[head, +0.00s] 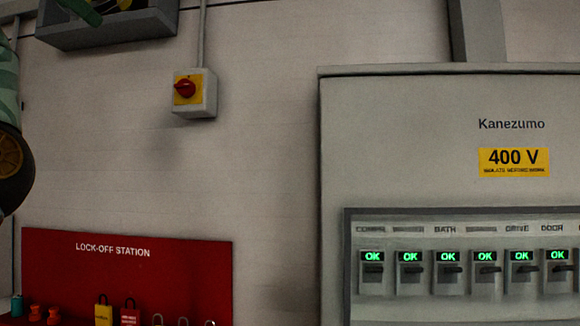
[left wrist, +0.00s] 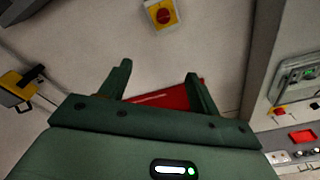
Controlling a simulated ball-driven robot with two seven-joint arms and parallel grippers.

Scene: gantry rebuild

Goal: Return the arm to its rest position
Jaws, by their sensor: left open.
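My left gripper (left wrist: 158,70) shows from behind in the left wrist view, with its two dark green fingers apart and nothing between them. Behind the fingers is the red board on the wall, some way off. In the head view my left arm shows at the left edge, cut off by the frame. A green piece at the top left of that view may be part of the gripper; I cannot tell. My right gripper is in neither view.
A grey cabinet (head: 395,140) with a row of switches showing OK fills the right. A red rotary switch (head: 186,88) is on the wall. The lock-off station (head: 130,265) holds padlocks at lower left. A dark box (head: 120,30) is at the top left. Bare wall lies between.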

